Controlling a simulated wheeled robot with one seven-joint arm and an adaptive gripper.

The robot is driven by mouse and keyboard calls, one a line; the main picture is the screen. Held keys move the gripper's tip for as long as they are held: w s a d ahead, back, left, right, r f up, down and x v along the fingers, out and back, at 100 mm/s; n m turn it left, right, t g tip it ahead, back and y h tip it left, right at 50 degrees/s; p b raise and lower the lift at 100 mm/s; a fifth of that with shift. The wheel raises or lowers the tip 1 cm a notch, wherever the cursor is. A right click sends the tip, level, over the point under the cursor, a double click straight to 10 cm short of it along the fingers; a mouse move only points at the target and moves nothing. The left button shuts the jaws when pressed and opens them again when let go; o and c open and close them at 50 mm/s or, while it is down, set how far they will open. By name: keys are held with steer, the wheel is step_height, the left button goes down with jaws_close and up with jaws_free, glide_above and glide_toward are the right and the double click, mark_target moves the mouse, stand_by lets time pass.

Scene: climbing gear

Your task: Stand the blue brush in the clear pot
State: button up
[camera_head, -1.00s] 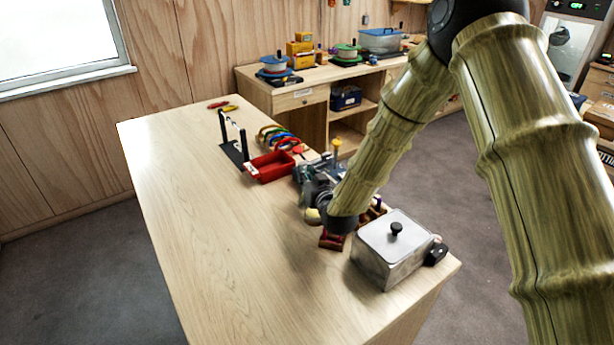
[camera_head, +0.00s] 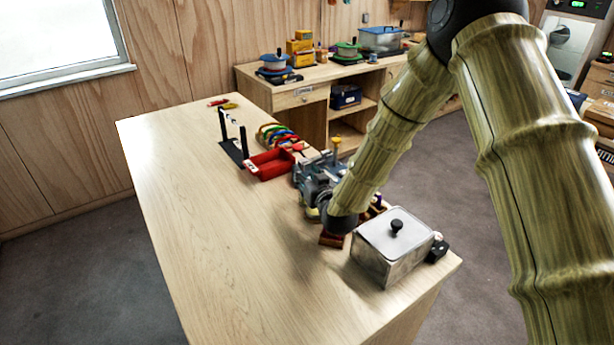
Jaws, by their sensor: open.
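My gripper (camera_head: 314,178) is at the end of my arm, low over the right side of the wooden table (camera_head: 215,215). It is open, but its fingertips are hard to make out among the objects there. I cannot pick out the blue brush or the clear pot with certainty. My wrist and gripper cover part of the area where small items stand.
A metal box with a black-knobbed lid (camera_head: 388,262) stands right of my wrist. A dark red block (camera_head: 331,239) lies below the wrist. A red tray (camera_head: 270,164), a black stand (camera_head: 235,150) and coloured loops (camera_head: 277,134) are farther back. The table's left half is clear.

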step_height(320, 180, up, 10)
stand_by(0.7)
stand_by(0.4)
steer(key=shift+f, duration=0.1)
